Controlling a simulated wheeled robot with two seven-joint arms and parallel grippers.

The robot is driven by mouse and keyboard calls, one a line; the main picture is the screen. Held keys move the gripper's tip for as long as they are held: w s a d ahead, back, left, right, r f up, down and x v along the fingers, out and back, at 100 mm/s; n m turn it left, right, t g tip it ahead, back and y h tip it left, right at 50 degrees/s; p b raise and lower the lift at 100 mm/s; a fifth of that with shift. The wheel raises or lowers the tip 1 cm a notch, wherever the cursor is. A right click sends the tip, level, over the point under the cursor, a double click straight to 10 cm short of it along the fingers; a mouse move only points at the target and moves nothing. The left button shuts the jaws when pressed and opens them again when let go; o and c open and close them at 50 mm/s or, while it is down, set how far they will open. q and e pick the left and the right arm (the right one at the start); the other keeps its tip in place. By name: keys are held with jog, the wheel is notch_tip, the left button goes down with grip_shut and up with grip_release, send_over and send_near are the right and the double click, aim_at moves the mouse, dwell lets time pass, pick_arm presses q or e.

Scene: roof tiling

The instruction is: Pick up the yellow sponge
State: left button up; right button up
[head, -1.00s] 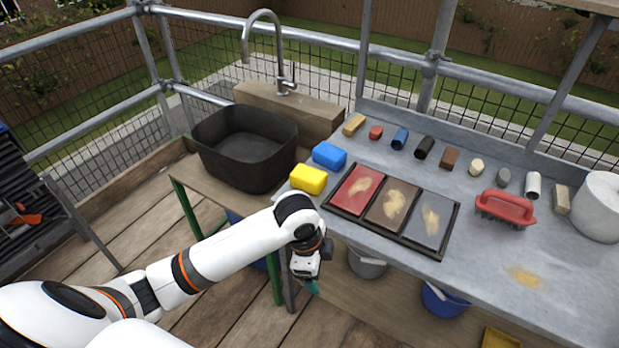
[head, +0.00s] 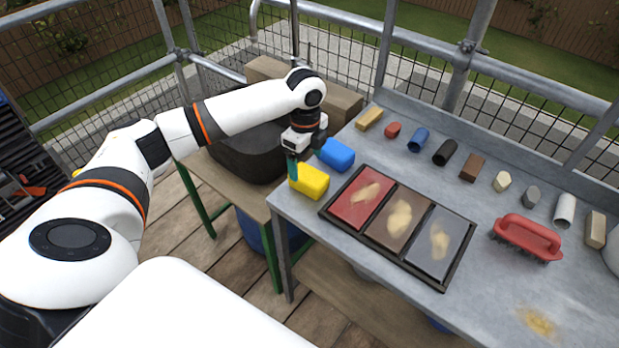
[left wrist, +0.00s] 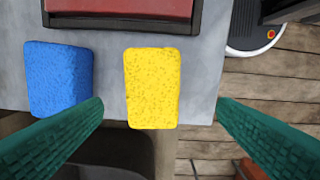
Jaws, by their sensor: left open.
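The yellow sponge (head: 312,182) lies on the near left corner of the grey metal table (head: 330,230). In the left wrist view the yellow sponge (left wrist: 153,85) shows between the two green fingers, apart from both. My left gripper (head: 303,167) is open and empty, just above and beside the sponge. In the left wrist view the fingertips of the left gripper (left wrist: 160,104) stand wide on either side of it. The left finger overlaps the blue sponge's edge in that view; I cannot tell if they touch. My right gripper is not in view.
The blue sponge (head: 336,154) lies close behind the yellow one. A dark tray (head: 452,277) with red, brown and grey panels is to the right. A red-handled brush (head: 528,237) and several small blocks lie beyond. A black basin (head: 245,155) stands left, partly behind my arm.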

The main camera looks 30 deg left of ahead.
aim_at(309, 175)
pick_arm(q)
jog(key=shift+w+f, duration=0.1)
jog(key=shift+f, duration=0.55)
jog(key=shift+w+f, duration=0.15)
jog(key=shift+f, duration=0.1)
jog(key=shift+d+f, duration=0.15)
jog(key=shift+f, duration=0.75)
notch_tip(309, 175, down, 2)
jog(key=shift+w+f+p, duration=0.15)
jog(key=shift+f+p, duration=0.1)
jog(key=shift+p, duration=0.1)
jog(key=shift+f, duration=0.45)
jog(key=c, duration=1.1)
jog(key=shift+o, duration=0.2)
notch_tip(309, 175, up, 10)
jog(key=shift+r+b, duration=0.1)
jog(key=shift+b, duration=0.2)
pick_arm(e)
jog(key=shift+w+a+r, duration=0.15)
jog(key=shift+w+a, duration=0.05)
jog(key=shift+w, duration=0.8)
